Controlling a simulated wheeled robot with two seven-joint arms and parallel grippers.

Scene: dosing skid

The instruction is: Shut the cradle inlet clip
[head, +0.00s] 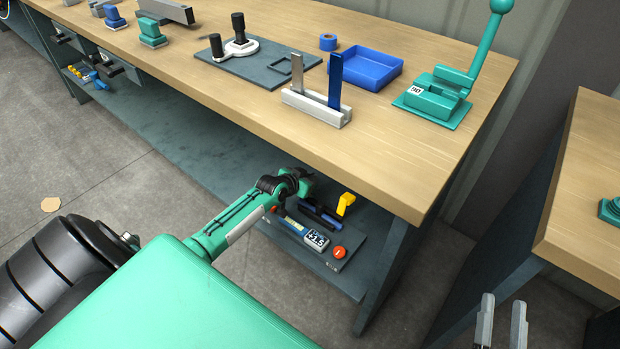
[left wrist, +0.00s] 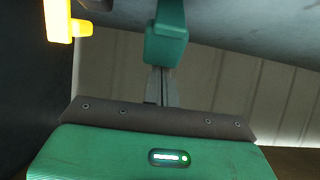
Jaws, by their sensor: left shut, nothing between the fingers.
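My left arm reaches under the bench front, and its gripper (head: 302,180) is by the bench edge above the lower shelf, its fingers hard to make out. In the left wrist view its grey fingers (left wrist: 161,88) are shut and empty, pointing at a green block (left wrist: 166,45); I cannot tell whether they touch. A yellow angled piece (head: 345,203) stands on the shelf unit and a yellow piece also shows in the left wrist view (left wrist: 62,22). I cannot tell which part is the inlet clip. My right gripper (head: 502,312) is open and empty at the lower right.
The lower shelf unit carries a display (head: 316,238), a red knob (head: 340,252) and dark tubes. The bench top (head: 400,150) overhangs it. A blue tray (head: 366,70) and a green lever press (head: 440,95) stand above. Another bench (head: 580,200) is at right.

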